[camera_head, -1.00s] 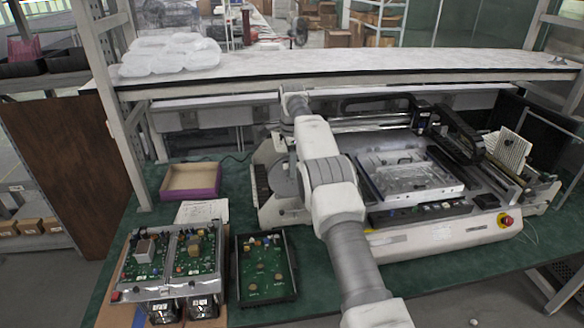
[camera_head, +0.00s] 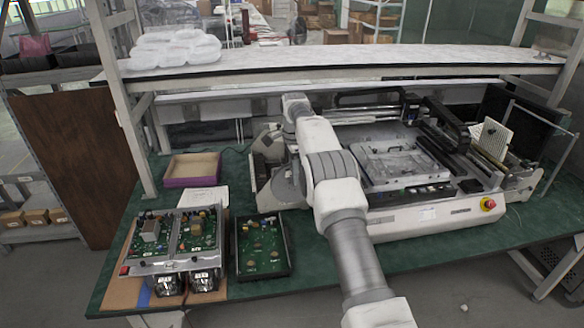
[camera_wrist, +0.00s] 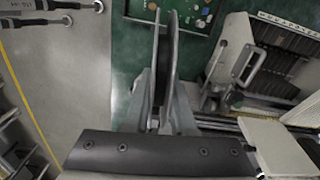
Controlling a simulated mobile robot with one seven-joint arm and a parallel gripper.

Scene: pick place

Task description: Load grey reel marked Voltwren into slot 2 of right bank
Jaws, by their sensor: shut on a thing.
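In the wrist view my gripper (camera_wrist: 162,112) is shut on a grey reel (camera_wrist: 172,50), seen nearly edge-on as a thin upright disc. No marking on it is readable. In the head view my arm hides most of the gripper region, and I cannot clearly separate the reel from the grey parts at the machine's left end. The placement machine (camera_head: 420,212) stands on the table. A cream, upright panel-like part (camera_head: 493,138) stands at its right end, where the right bank seems to be. Slot numbers are too small to read. A row of dark slots (camera_wrist: 285,40) shows in the wrist view.
Circuit boards in a metal frame (camera_head: 172,262) and a dark board tray (camera_head: 262,246) lie at the table's front left. A purple-edged box (camera_head: 192,170) lies behind them. A white shelf (camera_head: 340,64) spans above the machine. The floor in front is mostly clear.

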